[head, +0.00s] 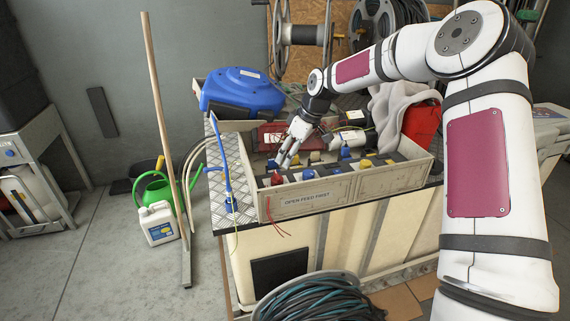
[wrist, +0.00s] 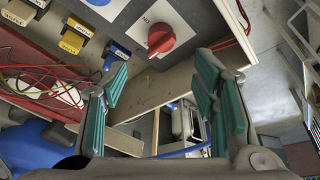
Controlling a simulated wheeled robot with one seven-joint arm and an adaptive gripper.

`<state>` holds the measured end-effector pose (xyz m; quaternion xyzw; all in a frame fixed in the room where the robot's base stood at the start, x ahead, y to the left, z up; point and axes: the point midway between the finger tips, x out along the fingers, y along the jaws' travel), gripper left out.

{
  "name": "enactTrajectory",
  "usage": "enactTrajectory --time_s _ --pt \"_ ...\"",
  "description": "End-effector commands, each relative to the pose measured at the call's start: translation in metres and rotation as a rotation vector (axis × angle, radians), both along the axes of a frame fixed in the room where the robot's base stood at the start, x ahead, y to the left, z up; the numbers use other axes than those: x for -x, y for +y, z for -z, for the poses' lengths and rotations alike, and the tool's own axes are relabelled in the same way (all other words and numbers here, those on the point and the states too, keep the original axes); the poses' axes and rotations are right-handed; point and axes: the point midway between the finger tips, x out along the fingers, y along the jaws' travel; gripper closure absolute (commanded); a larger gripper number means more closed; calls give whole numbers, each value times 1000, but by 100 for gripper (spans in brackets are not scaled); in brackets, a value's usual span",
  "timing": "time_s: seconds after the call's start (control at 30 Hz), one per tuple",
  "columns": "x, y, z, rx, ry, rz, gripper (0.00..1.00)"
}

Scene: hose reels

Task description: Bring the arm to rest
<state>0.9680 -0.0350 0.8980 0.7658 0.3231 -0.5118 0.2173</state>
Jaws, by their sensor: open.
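My arm reaches from the right over a wooden box (head: 352,192) labelled "OPEN FEED FIRST" on the workbench. My gripper (head: 284,163) is above the left part of the box, pointing down, with its fingers apart and nothing between them. In the wrist view my gripper (wrist: 160,82) shows two teal-padded fingers spread wide. Beyond the fingertips is a red knob (wrist: 164,39) on a grey panel, apart from both fingers. The red knob also shows in the head view (head: 277,179), just below and left of my gripper.
Blue and yellow switches (wrist: 72,41) line the panel. Loose red wires (wrist: 40,78) lie beside them. A blue reel case (head: 242,92), a grey cloth (head: 395,108) and a red can (head: 422,122) crowd the bench. A wooden pole (head: 159,95) stands left; floor there is partly clear.

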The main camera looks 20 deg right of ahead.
Motion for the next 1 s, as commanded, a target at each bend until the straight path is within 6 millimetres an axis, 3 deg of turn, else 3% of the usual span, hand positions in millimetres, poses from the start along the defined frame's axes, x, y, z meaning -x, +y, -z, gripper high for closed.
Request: enactTrajectory --time_s 0.2,0.67,0.77,0.87,1.0 --pt "4 -3 -12 -1 1 1 46" --pt "6 -2 -15 6 3 0 46" --pt "18 4 -28 34 12 3 46" --pt "42 14 -52 85 30 18 46" --pt "89 25 -93 167 59 71 46"
